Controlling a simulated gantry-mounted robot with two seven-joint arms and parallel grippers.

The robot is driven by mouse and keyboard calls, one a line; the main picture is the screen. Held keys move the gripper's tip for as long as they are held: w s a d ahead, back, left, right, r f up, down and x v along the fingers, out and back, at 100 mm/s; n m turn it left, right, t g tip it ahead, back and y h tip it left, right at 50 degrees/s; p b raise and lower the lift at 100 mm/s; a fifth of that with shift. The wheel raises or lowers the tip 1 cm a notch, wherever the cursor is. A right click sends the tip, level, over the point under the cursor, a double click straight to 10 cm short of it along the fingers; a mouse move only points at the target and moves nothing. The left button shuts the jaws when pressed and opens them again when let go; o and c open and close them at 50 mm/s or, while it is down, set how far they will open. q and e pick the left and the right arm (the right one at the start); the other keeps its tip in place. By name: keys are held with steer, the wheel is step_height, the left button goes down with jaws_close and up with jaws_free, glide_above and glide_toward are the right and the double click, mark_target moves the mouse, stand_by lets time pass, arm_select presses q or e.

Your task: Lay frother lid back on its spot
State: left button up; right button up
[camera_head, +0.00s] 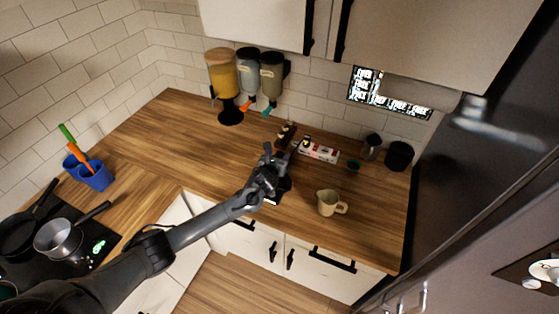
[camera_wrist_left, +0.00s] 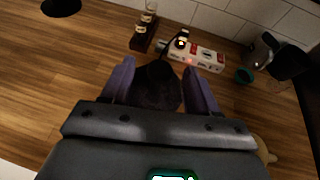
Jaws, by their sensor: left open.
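My left gripper (camera_head: 277,160) is over the wooden counter, and its fingers also show in the left wrist view (camera_wrist_left: 159,72). The fingers are spread apart. A dark rounded object (camera_wrist_left: 158,88) shows between and below them, with a thin dark line running from its top; I cannot tell whether the fingers touch it, or whether it is the frother or its lid. A small teal-rimmed dark round piece (camera_head: 353,165) lies on the counter beside the white box, also in the left wrist view (camera_wrist_left: 244,75). I cannot identify the lid for certain. My right gripper is not in view.
A white and red box (camera_head: 318,152) and a small bottle rack (camera_head: 286,132) stand behind the gripper. A beige pitcher (camera_head: 327,202) stands to its right. A silver canister (camera_head: 371,147) and a black canister (camera_head: 398,155) stand at the back right.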

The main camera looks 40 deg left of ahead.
arm_select(q)
steer(key=shift+x, duration=1.3)
jaws_close()
steer(key=shift+r, duration=0.1)
